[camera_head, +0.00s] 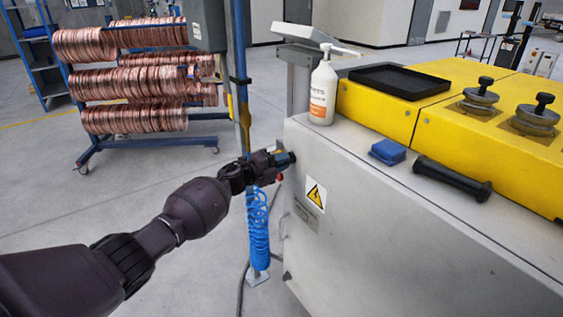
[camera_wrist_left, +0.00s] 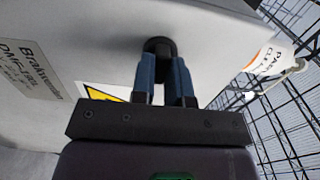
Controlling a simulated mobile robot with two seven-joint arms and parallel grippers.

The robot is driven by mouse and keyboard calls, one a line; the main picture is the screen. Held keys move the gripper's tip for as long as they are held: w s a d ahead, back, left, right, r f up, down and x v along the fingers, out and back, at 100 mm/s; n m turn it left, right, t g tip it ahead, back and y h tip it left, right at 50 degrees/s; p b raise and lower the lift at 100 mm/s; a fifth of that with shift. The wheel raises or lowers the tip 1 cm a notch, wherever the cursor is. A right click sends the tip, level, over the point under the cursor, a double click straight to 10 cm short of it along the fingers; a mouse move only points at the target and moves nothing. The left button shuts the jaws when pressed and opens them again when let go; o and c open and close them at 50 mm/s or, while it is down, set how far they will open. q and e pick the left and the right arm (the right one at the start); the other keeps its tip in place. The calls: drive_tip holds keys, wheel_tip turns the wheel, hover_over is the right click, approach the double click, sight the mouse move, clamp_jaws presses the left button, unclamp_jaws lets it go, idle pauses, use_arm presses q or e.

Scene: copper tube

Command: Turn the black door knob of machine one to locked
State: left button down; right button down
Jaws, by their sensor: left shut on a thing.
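The black door knob (camera_wrist_left: 159,46) sits on the light grey side of machine one. In the left wrist view its round dark end shows between and just beyond my two blue fingertips. My left gripper (camera_wrist_left: 163,72) is shut on the knob, one finger on each side. In the head view my left gripper (camera_head: 284,160) is at the upper front corner of the machine cabinet (camera_head: 390,230), and it mostly hides the knob there. The knob's exact turn angle cannot be told. My right gripper is not in view.
A small red part (camera_head: 279,178) is just below the gripper. A yellow warning label (camera_head: 316,193) is on the cabinet. A coiled blue hose (camera_head: 258,228) hangs nearby. Copper coils (camera_head: 135,85) are behind.

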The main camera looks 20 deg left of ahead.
use_arm(q)
drive_tip(key=c, duration=1.2)
unclamp_jaws()
drive_tip(key=shift+o, duration=0.4)
drive_tip(key=p+v, duration=0.1)
drive_tip(key=v, duration=1)
drive_tip(key=shift+p, duration=0.35)
drive_tip(key=shift+w, duration=0.15)
